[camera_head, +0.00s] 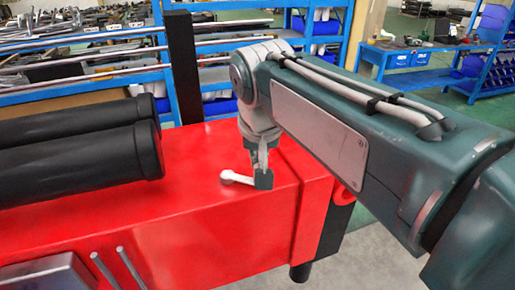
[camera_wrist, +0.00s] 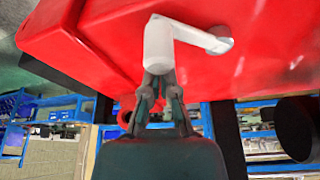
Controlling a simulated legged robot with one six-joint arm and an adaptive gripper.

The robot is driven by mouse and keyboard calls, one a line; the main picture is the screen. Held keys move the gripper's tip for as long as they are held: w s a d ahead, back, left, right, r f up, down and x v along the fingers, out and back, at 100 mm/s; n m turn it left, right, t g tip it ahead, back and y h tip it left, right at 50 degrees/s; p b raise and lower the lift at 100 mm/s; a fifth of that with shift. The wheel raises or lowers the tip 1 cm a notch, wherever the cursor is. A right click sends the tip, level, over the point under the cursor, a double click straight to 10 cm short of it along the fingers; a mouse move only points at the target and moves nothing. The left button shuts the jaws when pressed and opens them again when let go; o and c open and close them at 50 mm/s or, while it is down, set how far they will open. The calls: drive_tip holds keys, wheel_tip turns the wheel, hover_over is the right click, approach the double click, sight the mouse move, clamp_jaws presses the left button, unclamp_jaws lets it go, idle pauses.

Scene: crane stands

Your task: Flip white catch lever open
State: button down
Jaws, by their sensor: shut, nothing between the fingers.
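The white catch lever (camera_head: 238,179) lies on top of the red housing (camera_head: 205,190), near its right edge. In the wrist view the lever (camera_wrist: 192,36) is L-shaped, with a thick end (camera_wrist: 158,46) near my fingertips and a rounder end at the right. My gripper (camera_head: 263,178) is at the lever's right end in the head view and hides part of it. In the wrist view my gripper (camera_wrist: 159,78) is shut and empty. Its fingertips are right at the thick end; I cannot tell whether they touch it.
Two black cylinders (camera_head: 75,145) lie on the left of the red housing. A black post (camera_head: 183,65) stands behind it. Two thin metal rods (camera_head: 118,268) rise at the front left. Blue shelves (camera_head: 230,45) and a blue workbench (camera_head: 420,60) are farther back.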

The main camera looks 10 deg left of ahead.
drive_tip(key=shift+s+m, duration=0.35)
drive_tip(key=shift+m, duration=0.15)
idle(0.4)
drive_tip(key=shift+s+m+h, duration=0.55)
drive_tip(key=shift+m+h, duration=0.05)
drive_tip(key=shift+m, duration=0.5)
drive_tip(key=m, duration=0.1)
drive_tip(key=s+m, duration=0.1)
drive_tip(key=shift+s+a+m+h, duration=0.2)
drive_tip(key=shift+a+m+h, duration=0.05)
drive_tip(key=shift+m+h, duration=0.15)
drive_tip(key=s+m, duration=0.1)
drive_tip(key=m, duration=0.1)
drive_tip(key=s+a+m+h, duration=0.1)
drive_tip(key=m, duration=0.1)
drive_tip(key=shift+s+a, duration=0.1)
drive_tip(key=shift+a, duration=0.15)
